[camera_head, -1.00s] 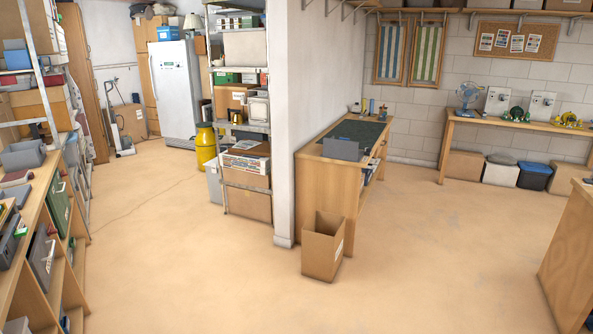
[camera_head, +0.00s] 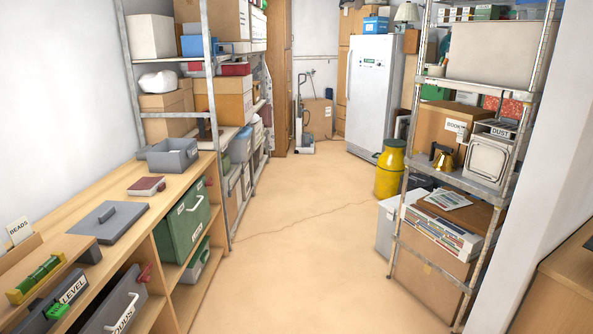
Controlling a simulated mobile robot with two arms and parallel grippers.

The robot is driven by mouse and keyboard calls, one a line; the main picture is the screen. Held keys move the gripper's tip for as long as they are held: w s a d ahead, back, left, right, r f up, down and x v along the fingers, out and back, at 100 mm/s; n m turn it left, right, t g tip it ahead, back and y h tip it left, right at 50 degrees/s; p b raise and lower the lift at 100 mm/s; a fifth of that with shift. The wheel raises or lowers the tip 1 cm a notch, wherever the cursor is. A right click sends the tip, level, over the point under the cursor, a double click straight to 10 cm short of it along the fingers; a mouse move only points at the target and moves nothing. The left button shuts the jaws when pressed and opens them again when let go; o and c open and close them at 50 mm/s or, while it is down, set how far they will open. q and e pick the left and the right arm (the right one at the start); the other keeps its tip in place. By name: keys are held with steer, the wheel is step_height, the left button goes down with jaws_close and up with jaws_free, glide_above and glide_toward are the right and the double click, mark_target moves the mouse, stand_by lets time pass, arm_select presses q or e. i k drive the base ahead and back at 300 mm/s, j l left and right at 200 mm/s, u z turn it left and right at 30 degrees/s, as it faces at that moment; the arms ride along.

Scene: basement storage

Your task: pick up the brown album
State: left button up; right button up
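I cannot single out the brown album for certain. A flat brown item (camera_head: 478,216) lies on the lower level of the right metal rack, with a magazine (camera_head: 447,200) on top and a row of books or magazines (camera_head: 440,236) in front of it. A small dark red book (camera_head: 147,186) lies on the wooden shelf unit's top at left, beside a grey lid (camera_head: 108,221) and a grey bin (camera_head: 172,154). Neither of my grippers is in view.
The wooden shelf unit (camera_head: 172,221) runs along the left, with a green box (camera_head: 184,222) in it. The right metal rack (camera_head: 397,228) stands beside a white wall edge. A yellow canister (camera_head: 389,171) and a fridge (camera_head: 372,92) are further back. The floor (camera_head: 318,255) between is clear.

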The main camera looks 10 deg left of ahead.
mark_target(146, 187)
steer(key=i+u, duration=0.15)
steer(key=i, duration=0.45)
steer(key=i+u, duration=0.15)
steer(key=i, duration=0.45)
steer(key=i+u, duration=0.15)
steer(key=i, duration=0.45)
steer(key=i+l+u, duration=0.2)
steer(key=i, duration=0.4)
steer(key=i+l+u, duration=0.3)
steer(key=i, duration=0.2)
steer(key=i+l+u, duration=0.25)
steer(key=i, duration=0.2)
steer(key=l+u, duration=0.15)
